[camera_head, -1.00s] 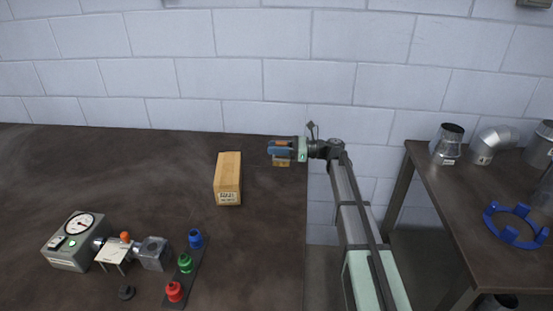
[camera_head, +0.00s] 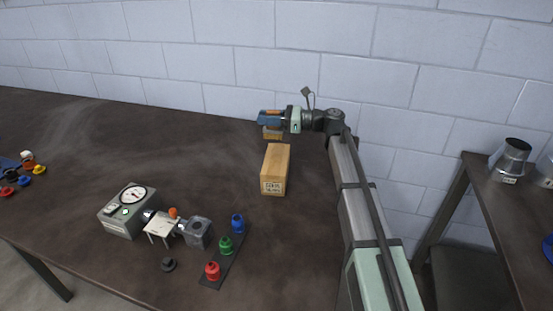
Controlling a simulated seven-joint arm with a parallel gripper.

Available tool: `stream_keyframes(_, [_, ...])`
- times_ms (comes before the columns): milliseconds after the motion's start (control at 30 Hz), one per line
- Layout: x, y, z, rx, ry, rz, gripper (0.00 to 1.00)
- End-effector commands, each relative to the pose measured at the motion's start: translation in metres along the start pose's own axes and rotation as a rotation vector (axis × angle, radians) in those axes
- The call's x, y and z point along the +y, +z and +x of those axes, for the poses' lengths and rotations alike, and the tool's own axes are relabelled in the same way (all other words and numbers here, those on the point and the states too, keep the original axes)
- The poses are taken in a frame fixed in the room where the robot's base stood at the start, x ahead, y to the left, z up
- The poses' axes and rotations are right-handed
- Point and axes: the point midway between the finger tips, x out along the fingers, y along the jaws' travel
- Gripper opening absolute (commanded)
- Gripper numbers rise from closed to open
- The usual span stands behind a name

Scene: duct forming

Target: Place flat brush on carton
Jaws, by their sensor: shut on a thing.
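The carton (camera_head: 275,170) is a long tan box with a printed label on its near end, lying on the dark table. My gripper (camera_head: 268,119) is shut on the flat brush (camera_head: 272,133), above the table behind the carton in this view. An orange-brown part of the brush shows between the blue fingers, and a tan block-like part hangs below them. The fingers hide the rest of the brush. The brush appears apart from the carton.
A gauge box (camera_head: 127,212), a small white stand (camera_head: 160,228) and a rack with blue, green and red knobs (camera_head: 226,247) stand nearer on the table (camera_head: 80,150). A block wall (camera_head: 235,50) rises behind. A second table (camera_head: 490,205) with metal ducts is at the right.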

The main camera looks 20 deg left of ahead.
Motion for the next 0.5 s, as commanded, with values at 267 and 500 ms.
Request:
stream_keyframes(267, [-0.020,0.002,-0.005,0.001,-0.138,0.000,0.00])
stream_keyframes(500, [-0.029,-0.008,-0.006,0.001,-0.182,0.002,0.00])
